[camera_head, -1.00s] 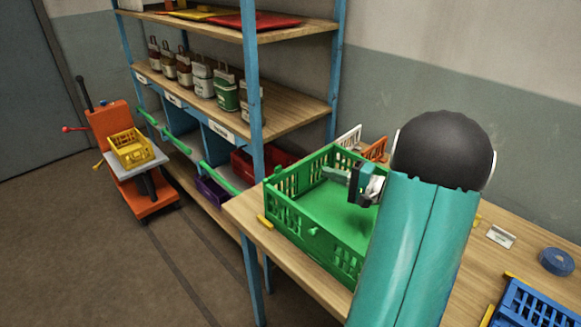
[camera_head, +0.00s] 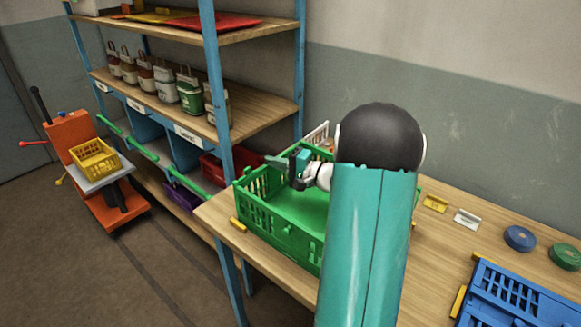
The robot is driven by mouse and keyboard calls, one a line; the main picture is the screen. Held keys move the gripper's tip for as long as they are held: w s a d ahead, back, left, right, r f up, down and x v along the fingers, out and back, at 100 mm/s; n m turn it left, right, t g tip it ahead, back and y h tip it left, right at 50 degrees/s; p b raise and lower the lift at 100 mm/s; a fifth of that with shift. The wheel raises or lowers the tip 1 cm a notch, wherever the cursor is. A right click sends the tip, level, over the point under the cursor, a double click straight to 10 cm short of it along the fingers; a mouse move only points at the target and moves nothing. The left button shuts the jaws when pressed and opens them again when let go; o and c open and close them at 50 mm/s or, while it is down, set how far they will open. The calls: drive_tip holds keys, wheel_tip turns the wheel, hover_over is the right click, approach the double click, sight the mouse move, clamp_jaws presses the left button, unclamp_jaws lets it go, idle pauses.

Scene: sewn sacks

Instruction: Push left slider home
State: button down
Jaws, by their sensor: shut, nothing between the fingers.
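A green crate (camera_head: 268,222) stands on the wooden table. A small raised green piece shows on its front wall; I cannot tell whether this is a slider. No part is clearly recognisable as the left slider. My gripper (camera_head: 277,161) is over the left back part of the crate, near its far left wall, shut and empty. It points left. I cannot tell whether it touches the crate. My teal forearm and its black joint hide the crate's right part.
A yellow block (camera_head: 238,225) sits at the crate's left corner. A blue crate (camera_head: 510,298) and tape rolls (camera_head: 519,238) lie at right. An orange cart (camera_head: 78,150) with a yellow basket stands on the floor.

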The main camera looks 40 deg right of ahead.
drive_tip(key=shift+a, duration=2.15)
drive_tip(key=shift+s+a, duration=0.1)
drive_tip(key=shift+a, duration=1.05)
drive_tip(key=shift+d, duration=0.1)
drive_tip(key=shift+d, duration=0.55)
approach(251, 169)
drive_tip(key=d, duration=0.2)
drive_tip(key=s+d, duration=0.1)
drive_tip(key=d, duration=0.1)
drive_tip(key=shift+s+d+f, duration=0.1)
drive_tip(key=shift+s+d, duration=0.1)
